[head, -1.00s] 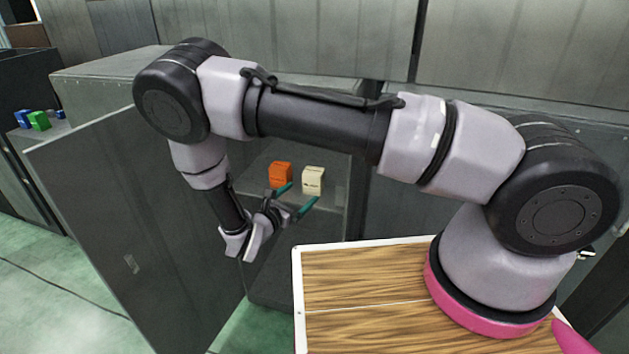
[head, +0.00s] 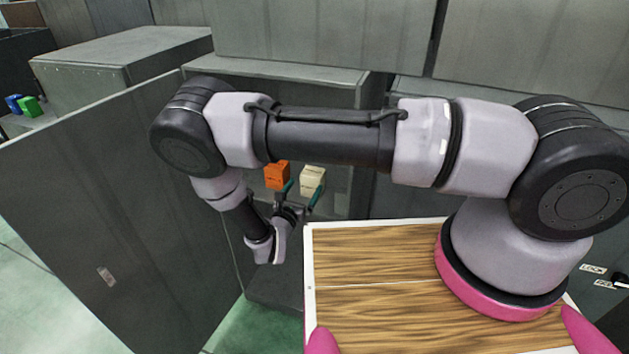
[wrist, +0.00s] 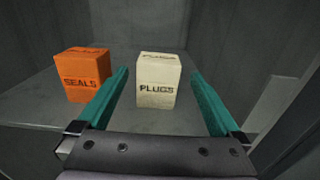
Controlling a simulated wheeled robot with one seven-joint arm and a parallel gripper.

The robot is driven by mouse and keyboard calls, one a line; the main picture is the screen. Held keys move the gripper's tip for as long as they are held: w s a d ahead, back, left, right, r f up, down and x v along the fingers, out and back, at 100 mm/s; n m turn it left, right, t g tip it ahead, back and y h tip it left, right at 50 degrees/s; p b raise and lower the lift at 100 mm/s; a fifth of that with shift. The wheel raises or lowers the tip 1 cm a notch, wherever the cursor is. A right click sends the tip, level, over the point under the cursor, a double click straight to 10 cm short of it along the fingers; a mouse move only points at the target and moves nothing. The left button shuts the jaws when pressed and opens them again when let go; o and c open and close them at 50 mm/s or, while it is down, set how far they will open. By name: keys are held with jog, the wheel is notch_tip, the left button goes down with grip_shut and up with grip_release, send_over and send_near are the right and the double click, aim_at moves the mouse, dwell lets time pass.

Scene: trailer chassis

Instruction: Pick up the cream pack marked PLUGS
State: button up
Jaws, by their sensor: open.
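The cream pack marked PLUGS (wrist: 158,80) stands upright on a grey shelf in the wrist view, ahead of my gripper and between the lines of its two fingers. It also shows in the head view (head: 313,179), just beyond the fingertips. My gripper (wrist: 160,88) is open, with its teal fingers apart and nothing held. In the head view my gripper (head: 304,194) points into the cabinet, below my arm. I cannot tell whether the fingertips are level with the pack's front face.
An orange pack marked SEALS (wrist: 83,75) stands left of the cream pack, close to my left finger; it also shows in the head view (head: 277,175). The grey shelf (wrist: 35,108) has cabinet walls around it. An open grey door (head: 110,220) stands left of my arm.

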aim_at(313, 182)
jog(key=x, duration=0.9)
jog(key=shift+c, duration=0.3)
jog(key=c, duration=1.3)
